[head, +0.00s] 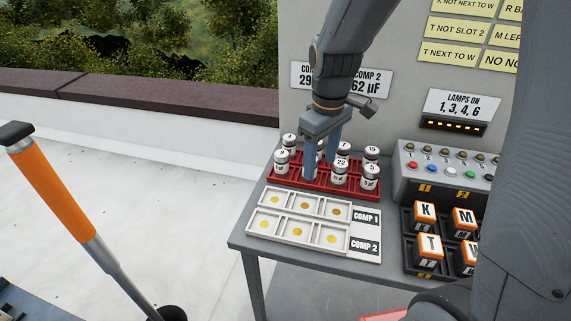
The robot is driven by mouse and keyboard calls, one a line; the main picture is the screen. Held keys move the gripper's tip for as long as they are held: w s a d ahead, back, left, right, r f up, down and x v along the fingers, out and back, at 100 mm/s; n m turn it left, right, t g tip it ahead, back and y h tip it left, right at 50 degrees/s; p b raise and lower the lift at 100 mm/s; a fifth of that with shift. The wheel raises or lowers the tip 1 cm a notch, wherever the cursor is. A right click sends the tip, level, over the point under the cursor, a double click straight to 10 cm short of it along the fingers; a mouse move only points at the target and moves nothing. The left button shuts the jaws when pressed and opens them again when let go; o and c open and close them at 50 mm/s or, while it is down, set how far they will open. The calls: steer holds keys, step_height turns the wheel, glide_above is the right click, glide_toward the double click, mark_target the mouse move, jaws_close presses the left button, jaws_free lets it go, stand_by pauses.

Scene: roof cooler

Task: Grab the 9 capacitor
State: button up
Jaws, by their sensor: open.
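Several white cylindrical capacitors with numbered tops stand upright in a red rack (312,192) on the grey table. The front-left capacitor (282,162) has a top that seems to read 9, though the digit is small. My gripper (321,164) is open and points down over the middle of the rack, to the right of that capacitor. Its two blue fingers reach down among the capacitors and hide part of the middle ones. I cannot tell whether a capacitor stands between the fingers. The capacitor marked 22 (340,174) is just right of the fingers.
White trays marked COMP 1 (366,216) and COMP 2 (364,245) lie in front of the rack, their slots showing yellow dots. A button box (450,172) and black-and-orange letter blocks (430,247) stand to the right. A panel with signs rises behind. An orange-handled pole leans at left.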

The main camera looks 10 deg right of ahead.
mark_target(282, 153)
steer(key=w+a+n, duration=0.2)
steer(key=w+n, duration=0.1)
steer(key=w, duration=0.1)
steer(key=w+a+n+b, duration=0.1)
steer(key=w+a+n, duration=0.1)
steer(key=w+n, duration=0.1)
steer(key=w+a+n, duration=0.3)
steer(key=w, duration=0.2)
steer(key=shift+w+f+n+g, duration=0.15)
steer(key=shift+f+n+g, duration=0.1)
steer(key=shift+n+g, duration=0.15)
steer(key=shift+w+a+n, duration=0.2)
steer(key=shift+a+n, duration=0.05)
steer(key=shift+n, duration=0.05)
steer(key=shift+s+a+f+p, duration=0.15)
steer(key=shift+f+p, duration=0.5)
steer(key=shift+f, duration=1.3)
steer(key=shift+s+a+f+p, duration=0.1)
steer(key=shift+f+p, duration=0.5)
steer(key=shift+f, duration=1.3)
steer(key=shift+w, duration=0.1)
steer(key=c, duration=1.2)
steer(key=shift+r, duration=0.15)
